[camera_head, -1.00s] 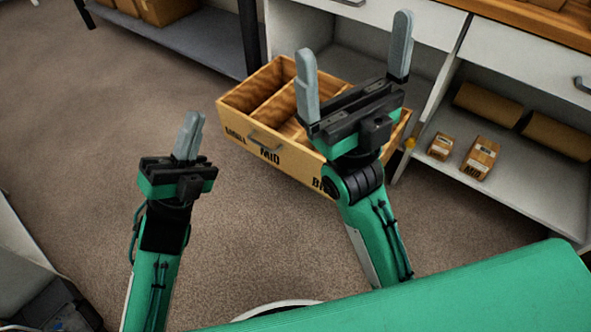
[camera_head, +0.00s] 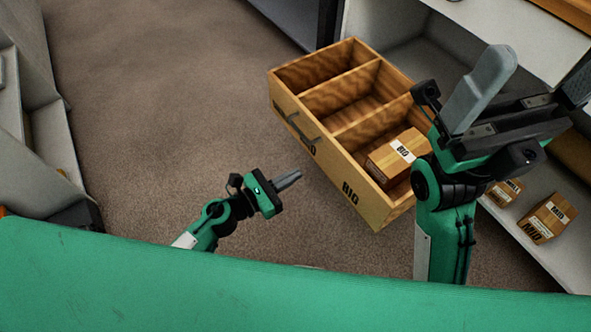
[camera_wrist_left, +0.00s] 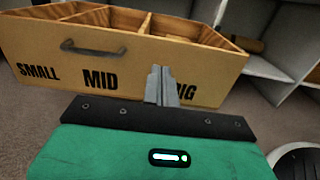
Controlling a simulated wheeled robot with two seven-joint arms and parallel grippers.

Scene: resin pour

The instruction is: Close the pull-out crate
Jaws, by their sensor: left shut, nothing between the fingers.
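The pull-out crate (camera_head: 331,160) is a wooden drawer with several compartments, standing out from the grey-white cabinet. Its front carries a metal handle (camera_head: 304,130). In the left wrist view the crate's front (camera_wrist_left: 55,55) reads SMALL, MID and BIG, with the handle (camera_wrist_left: 94,48) above MID. A wooden block marked BIG (camera_head: 397,156) lies in the nearest compartment. My left gripper (camera_head: 297,176) is shut and empty, pointing at the crate front, apparently short of it; in the wrist view its fingertips (camera_wrist_left: 161,72) overlap the front between MID and BIG. My right gripper (camera_head: 535,75) is open, above and right of the crate.
Two small wooden blocks, a smaller one (camera_head: 506,191) and one marked MID (camera_head: 547,219), lie on the cabinet's lower shelf (camera_head: 566,257) at right. The carpet (camera_head: 190,90) left of the crate is clear. Another grey unit (camera_head: 48,120) stands at far left.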

